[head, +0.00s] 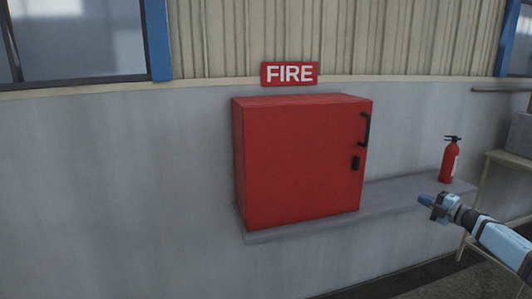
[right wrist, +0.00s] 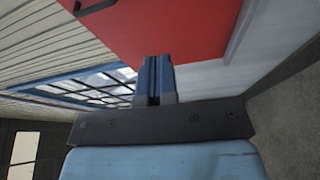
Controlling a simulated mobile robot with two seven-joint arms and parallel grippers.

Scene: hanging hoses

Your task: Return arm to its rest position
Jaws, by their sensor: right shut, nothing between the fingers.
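My right gripper (head: 427,201) is in the head view at the lower right, in front of the grey ledge and to the right of the red cabinet. Its fingers are shut and empty, apart from the cabinet. In the right wrist view the shut fingers (right wrist: 154,78) point toward the red cabinet (right wrist: 200,28), which fills the upper middle. In the head view the red cabinet (head: 295,165) has its door closed, with a black handle (head: 365,130) and a black latch (head: 356,163) on the right side. My left gripper is not in view.
The cabinet stands on a grey ledge (head: 390,197) along the wall. A red fire extinguisher (head: 449,163) stands on the ledge at the right. A FIRE sign (head: 290,74) is above the cabinet. A pale table (head: 508,160) stands at the right edge. The wall left of the cabinet is clear.

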